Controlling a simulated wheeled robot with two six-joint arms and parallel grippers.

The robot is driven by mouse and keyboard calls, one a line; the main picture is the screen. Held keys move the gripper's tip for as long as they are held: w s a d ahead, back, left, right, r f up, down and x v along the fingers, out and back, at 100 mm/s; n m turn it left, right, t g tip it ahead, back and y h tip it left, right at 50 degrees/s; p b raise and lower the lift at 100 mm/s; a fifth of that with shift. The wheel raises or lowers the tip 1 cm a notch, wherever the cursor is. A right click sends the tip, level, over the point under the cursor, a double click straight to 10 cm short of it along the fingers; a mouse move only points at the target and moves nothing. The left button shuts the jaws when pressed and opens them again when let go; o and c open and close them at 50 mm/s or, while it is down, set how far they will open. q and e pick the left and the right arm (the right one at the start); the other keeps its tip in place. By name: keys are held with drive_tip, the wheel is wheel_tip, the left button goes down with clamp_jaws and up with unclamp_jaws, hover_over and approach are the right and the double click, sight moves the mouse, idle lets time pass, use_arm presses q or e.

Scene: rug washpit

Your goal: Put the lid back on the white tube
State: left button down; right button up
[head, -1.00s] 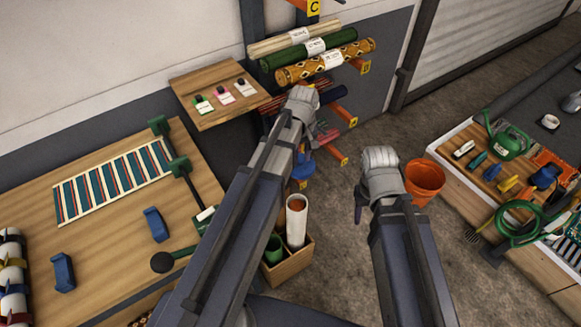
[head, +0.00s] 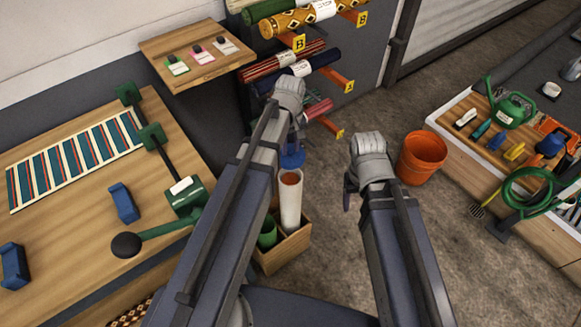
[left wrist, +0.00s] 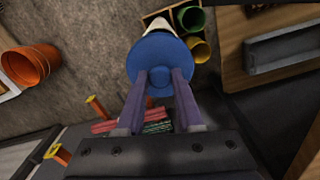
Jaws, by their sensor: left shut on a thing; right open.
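The white tube (head: 290,205) stands upright in a wooden box, its orange-brown open mouth facing up. The round blue lid (head: 292,160) is just beyond the mouth in the head view. My left gripper (head: 295,146) is shut on the lid, its fingertips partly hidden by the wrist. In the left wrist view the lid (left wrist: 160,48) sits between the two fingers (left wrist: 159,82) and covers most of the tube, with only a white bit (left wrist: 158,24) showing past its edge. The lid appears apart from the tube. My right gripper (head: 348,188) is open and empty, pointing down over the floor.
A rack of rolled rugs (head: 300,62) is behind. An orange bucket (head: 422,157) stands right of my right gripper. A workbench (head: 80,215) lies left, and a tool-laden table is at right.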

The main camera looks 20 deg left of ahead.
sight(290, 149)
use_arm(q)
wheel_tip(290, 149, down, 3)
drive_tip(key=shift+f+b, duration=0.1)
drive_tip(key=shift+b, duration=0.6)
use_arm(e)
wheel_tip(290, 149, down, 3)
drive_tip(key=shift+f, duration=0.15)
use_arm(q)
wheel_tip(290, 149, down, 6)
drive_tip(key=b, duration=0.6)
drive_tip(key=shift+f, duration=0.2)
use_arm(e)
wheel_tip(290, 149, down, 6)
drive_tip(key=shift+f, duration=0.2)
use_arm(q)
drive_tip(key=shift+s+f+b, duration=0.1)
drive_tip(key=shift+f+b, duration=0.05)
drive_tip(key=shift+b, duration=0.2)
use_arm(e)
drive_tip(key=shift+f, duration=0.1)
idle(0.5)
use_arm(q)
unclamp_jaws()
idle(0.5)
